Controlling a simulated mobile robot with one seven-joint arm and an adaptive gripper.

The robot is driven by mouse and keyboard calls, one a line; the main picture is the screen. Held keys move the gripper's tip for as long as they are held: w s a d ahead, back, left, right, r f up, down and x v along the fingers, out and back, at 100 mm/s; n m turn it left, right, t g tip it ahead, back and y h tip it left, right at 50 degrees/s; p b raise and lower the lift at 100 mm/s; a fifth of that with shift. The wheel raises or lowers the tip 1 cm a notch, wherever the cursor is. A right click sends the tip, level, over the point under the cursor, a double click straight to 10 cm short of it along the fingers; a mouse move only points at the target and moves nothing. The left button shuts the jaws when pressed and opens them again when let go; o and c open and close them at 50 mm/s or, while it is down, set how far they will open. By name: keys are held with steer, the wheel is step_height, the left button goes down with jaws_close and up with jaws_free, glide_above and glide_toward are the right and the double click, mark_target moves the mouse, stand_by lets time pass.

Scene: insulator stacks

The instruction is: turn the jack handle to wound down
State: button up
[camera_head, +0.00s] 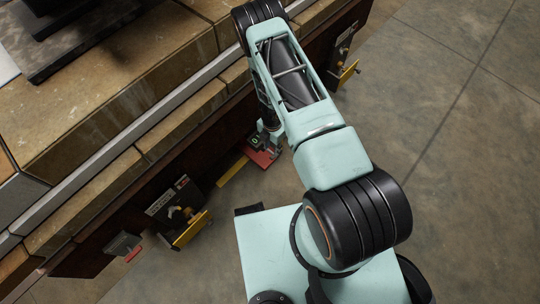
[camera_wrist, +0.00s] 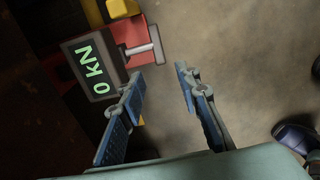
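A jack unit with a dark display box (camera_wrist: 90,64) reading "0 kN" in green shows at the upper left of the wrist view. A grey metal T-shaped handle (camera_wrist: 150,46) sticks out to its right, in front of a red body (camera_wrist: 127,33). My gripper (camera_wrist: 160,72) is open and empty, with its blue-padded fingers apart. The handle's crossbar lies just beyond the fingertips in the picture; I cannot tell the depth gap. In the head view the red jack (camera_head: 263,157) sits low beside the bench, with my gripper (camera_head: 274,137) beside it, partly hidden by my arm.
A stone-topped bench (camera_head: 140,85) runs diagonally along the left. Similar units with yellow plates stand along its side, one nearer (camera_head: 190,228) and one farther (camera_head: 346,74). A red-handled part (camera_head: 133,254) is at the lower left. The concrete floor (camera_head: 470,150) on the right is clear.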

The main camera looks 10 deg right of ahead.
mark_target(272, 157)
step_height(272, 157, down, 10)
steer(key=b, duration=0.3)
steer(key=shift+r, duration=0.25)
jaws_close()
